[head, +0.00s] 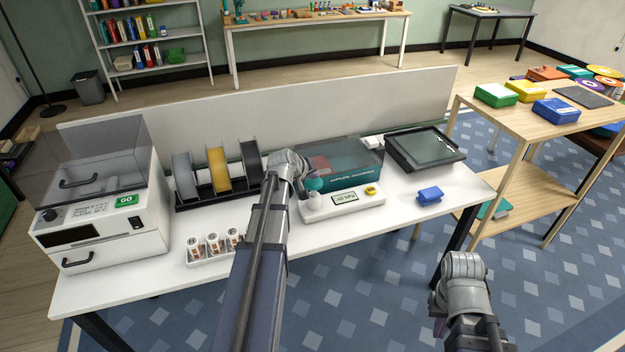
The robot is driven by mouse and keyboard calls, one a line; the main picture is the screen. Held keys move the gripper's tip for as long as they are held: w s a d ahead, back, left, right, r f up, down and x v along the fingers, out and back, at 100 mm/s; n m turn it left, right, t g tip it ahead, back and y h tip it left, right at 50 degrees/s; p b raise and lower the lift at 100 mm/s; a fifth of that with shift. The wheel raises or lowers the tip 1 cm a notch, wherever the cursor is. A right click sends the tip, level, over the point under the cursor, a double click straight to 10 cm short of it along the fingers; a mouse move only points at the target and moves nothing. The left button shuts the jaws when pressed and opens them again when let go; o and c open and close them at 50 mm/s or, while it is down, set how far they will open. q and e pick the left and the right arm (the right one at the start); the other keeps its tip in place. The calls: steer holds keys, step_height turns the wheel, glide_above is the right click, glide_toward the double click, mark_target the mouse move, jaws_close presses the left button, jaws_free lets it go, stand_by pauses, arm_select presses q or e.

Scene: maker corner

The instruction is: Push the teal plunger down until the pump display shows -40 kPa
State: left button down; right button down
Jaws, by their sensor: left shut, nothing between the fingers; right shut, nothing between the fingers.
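The pump (322,209) is a white unit near the front middle of the white bench. Its teal plunger (314,184) is a rounded knob at its left end. The pump display (345,198) is small and appears to read -40 kPa. My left gripper (300,170) is shut and empty, just above and left of the plunger. Its fingertips are mostly hidden, and I cannot tell whether they touch the knob. My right gripper (463,266) is shut and empty, low over the floor in front of the bench. Its fingers are not clearly seen.
A teal clear-lidded box (350,173) stands behind the pump. A blue block (429,195) and dark framed tray (424,150) are to the right. Filament spools (217,170), a rack of small rolls (212,250) and a white machine (100,235) are left.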

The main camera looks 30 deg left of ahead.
arm_select(q)
steer(key=shift+r, duration=0.1)
step_height(320, 180, up, 6)
steer(key=p, duration=0.6)
stand_by(1.7)
steer(key=s+d+f+m+g+h, duration=0.1)
steer(key=s+d+f+m+g, duration=0.15)
steer(key=d, duration=0.55)
steer(key=s+d+f+m+g, duration=0.1)
steer(key=s+d+m, duration=0.15)
steer(key=d, duration=0.55)
steer(key=s+d+f+m+g+h, duration=0.15)
steer(key=s+d, duration=0.25)
steer(key=d, duration=0.4)
steer(key=s+d+f+m+g+y, duration=0.1)
steer(key=s+d+m+g+y, duration=0.1)
steer(key=s+d, duration=0.4)
steer(key=s+d+m+g+y, duration=0.1)
steer(key=s+d+m, duration=0.3)
steer(key=s, duration=0.7)
steer(key=d+g, duration=0.1)
steer(key=d, duration=0.1)
steer(key=shift+s+d+f+g+y, duration=0.15)
steer(key=shift+d+f+g+y, duration=0.15)
steer(key=shift+d+f+y, duration=0.1)
